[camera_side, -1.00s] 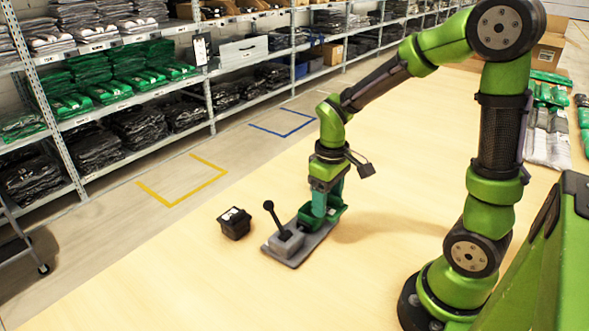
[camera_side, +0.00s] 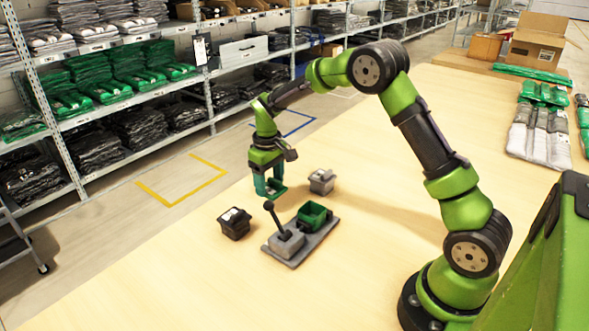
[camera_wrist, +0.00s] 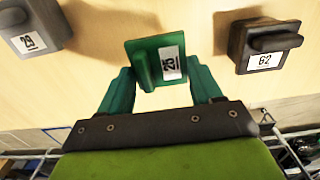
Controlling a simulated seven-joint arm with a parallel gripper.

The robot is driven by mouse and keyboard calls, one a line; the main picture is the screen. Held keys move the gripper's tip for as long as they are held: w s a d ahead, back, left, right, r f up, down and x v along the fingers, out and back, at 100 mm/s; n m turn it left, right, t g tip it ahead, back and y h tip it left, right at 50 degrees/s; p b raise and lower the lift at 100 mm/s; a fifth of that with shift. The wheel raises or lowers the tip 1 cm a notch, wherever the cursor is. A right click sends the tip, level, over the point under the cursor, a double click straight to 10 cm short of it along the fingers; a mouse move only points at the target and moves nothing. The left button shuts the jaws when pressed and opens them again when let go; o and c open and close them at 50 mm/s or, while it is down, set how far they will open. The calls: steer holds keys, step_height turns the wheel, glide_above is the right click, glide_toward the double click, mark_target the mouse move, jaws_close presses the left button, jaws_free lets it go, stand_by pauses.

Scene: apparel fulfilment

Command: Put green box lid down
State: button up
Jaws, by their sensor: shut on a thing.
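My gripper (camera_side: 269,188) is shut on the green box lid (camera_wrist: 146,66), which has a grip bar and a white label. The wrist view shows the lid between the two teal fingers of my gripper (camera_wrist: 160,82). In the side view they are low over the table, between the black box and the grey box; I cannot tell whether the lid touches the table. The green box (camera_side: 313,214) stands open, without its lid, on a grey base plate (camera_side: 318,238) with a black lever (camera_side: 270,208).
A black lidded box (camera_side: 234,223) stands front left of my gripper, and a grey lidded box (camera_side: 321,181) stands to its right. Both flank the lid in the wrist view. The table's far edge is close behind. Bagged garments (camera_side: 541,130) lie far right.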

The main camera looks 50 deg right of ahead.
mark_target(270, 187)
steer(key=shift+f, duration=2.5)
steer(key=shift+f, duration=0.1)
steer(key=o, duration=1)
